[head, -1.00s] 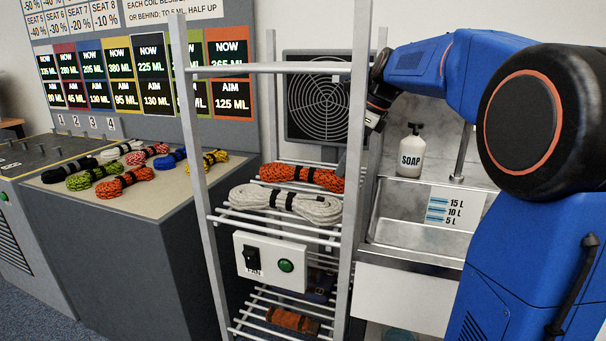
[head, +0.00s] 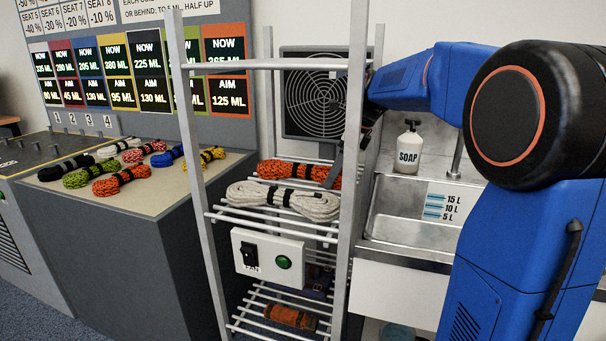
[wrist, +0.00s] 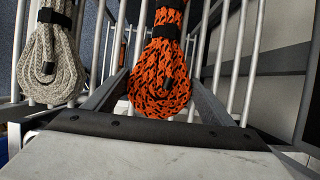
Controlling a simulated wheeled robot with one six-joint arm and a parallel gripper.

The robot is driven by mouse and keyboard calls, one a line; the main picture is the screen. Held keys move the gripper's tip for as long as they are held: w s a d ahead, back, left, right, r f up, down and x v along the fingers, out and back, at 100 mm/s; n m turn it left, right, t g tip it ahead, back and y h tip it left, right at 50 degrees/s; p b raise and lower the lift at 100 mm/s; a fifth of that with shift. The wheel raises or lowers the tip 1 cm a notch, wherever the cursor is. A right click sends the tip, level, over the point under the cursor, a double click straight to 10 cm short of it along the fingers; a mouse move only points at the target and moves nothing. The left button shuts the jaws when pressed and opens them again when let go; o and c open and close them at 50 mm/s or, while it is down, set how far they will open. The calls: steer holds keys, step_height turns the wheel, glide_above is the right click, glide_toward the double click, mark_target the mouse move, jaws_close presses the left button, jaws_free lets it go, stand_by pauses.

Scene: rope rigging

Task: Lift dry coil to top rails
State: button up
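An orange coil with black bands (head: 300,173) lies on the upper slatted shelf of the metal rack, behind a white coil (head: 284,200). In the wrist view the orange coil (wrist: 160,85) is centred, with the white coil (wrist: 50,55) at the left. My gripper (wrist: 160,76) has one dark finger on each side of the orange coil's near end. The fingers look spread, and I see no clear grip. In the head view my gripper (head: 337,168) is at the coil's right end, partly hidden by the rack post. Which coil is dry cannot be told.
The rack's top rail (head: 270,65) and front posts (head: 353,150) stand close to my arm. A fan (head: 315,95) is behind. A soap bottle (head: 408,150) and sink (head: 415,225) are right.

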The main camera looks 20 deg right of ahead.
steer(key=c, duration=0.7)
steer(key=shift+r, duration=0.15)
steer(key=shift+r, duration=0.25)
steer(key=shift+s+d+r, duration=0.1)
steer(key=shift+d+r, duration=0.1)
steer(key=shift+r, duration=0.05)
steer(key=s+d, duration=0.8)
steer(key=d, duration=0.2)
steer(key=r, duration=1.3)
steer(key=shift+w+r, duration=0.25)
steer(key=shift+r, duration=0.1)
